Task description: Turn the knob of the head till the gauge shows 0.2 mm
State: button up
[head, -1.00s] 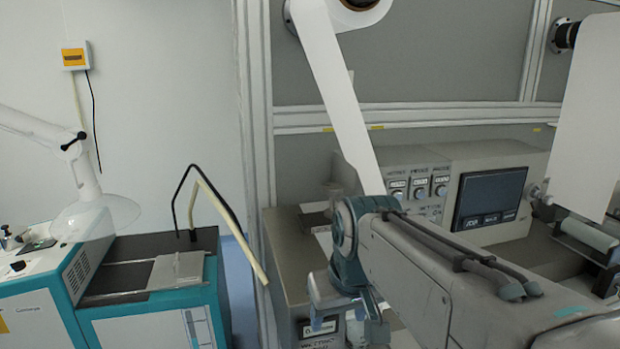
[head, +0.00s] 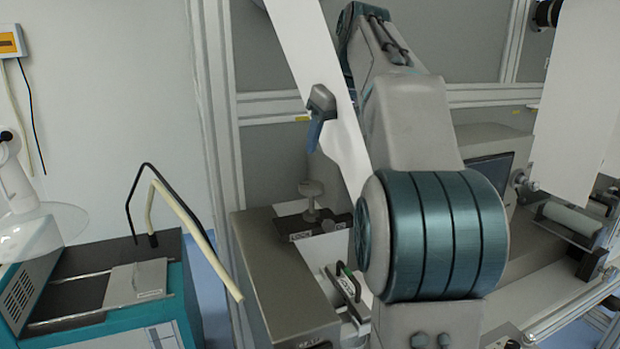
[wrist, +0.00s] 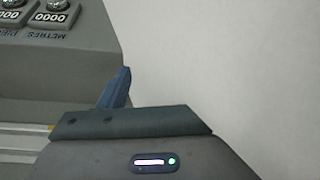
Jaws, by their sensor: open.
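In the wrist view one blue finger (wrist: 116,88) shows and nothing is held. The knob stands on a stem over a dark plate with small labels (head: 310,226), behind a grey metal housing (head: 275,270). A small dark-framed part (head: 348,282) sits lower right of it. I cannot make out a gauge reading in either view.
The white web (head: 305,45) runs slanting down close behind my gripper. A counter panel (wrist: 50,45) with zeros shows at upper left in the wrist view.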

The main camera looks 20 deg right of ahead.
aim_at(312, 185)
jog(key=x, duration=1.1)
jog(key=shift+w+a+f+b, duration=0.15)
jog(key=shift+f+b, duration=0.15)
jog(key=shift+b, duration=0.05)
jog(key=shift+c, duration=0.3)
jog(key=c, duration=0.6)
